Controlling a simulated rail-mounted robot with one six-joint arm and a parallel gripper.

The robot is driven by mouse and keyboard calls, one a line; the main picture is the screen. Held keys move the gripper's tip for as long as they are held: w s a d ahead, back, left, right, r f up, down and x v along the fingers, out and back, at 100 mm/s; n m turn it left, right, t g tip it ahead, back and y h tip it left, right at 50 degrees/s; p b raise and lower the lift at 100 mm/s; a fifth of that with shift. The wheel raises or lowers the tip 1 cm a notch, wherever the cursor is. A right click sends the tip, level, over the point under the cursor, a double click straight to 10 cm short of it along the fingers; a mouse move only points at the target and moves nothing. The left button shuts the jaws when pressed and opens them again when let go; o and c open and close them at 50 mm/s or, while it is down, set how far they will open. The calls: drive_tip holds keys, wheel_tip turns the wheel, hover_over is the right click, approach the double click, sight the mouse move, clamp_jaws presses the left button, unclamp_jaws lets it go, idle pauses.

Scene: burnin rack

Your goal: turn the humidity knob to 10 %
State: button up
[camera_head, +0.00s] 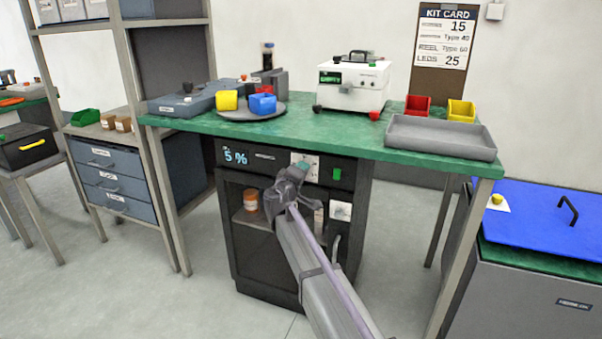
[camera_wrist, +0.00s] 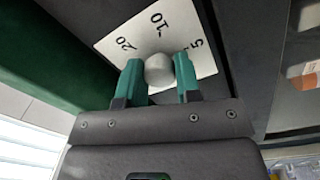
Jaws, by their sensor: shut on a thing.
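The humidity knob is a pale grey round knob (camera_wrist: 159,70) in the middle of a white dial plate (camera_wrist: 120,36) in the wrist view. The dial marks 20, 10 and 5 show around it. My gripper (camera_wrist: 159,78) has its two green fingers on either side of the knob, shut on it. In the head view my gripper (camera_head: 298,172) is at the dial plate (camera_head: 311,160) on the front panel of the dark cabinet (camera_head: 256,265) and hides the knob. The display (camera_head: 236,157) left of it reads 5 %.
A green switch (camera_head: 337,174) sits right of the dial plate. A second white plate (camera_head: 341,211) is lower on the cabinet. A brown jar (camera_head: 250,201) stands behind the cabinet's door. The green bench top (camera_head: 290,126) overhangs the panel.

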drive_tip(key=o, duration=0.9)
drive_tip(key=v, duration=1)
drive_tip(key=shift+s, duration=0.4)
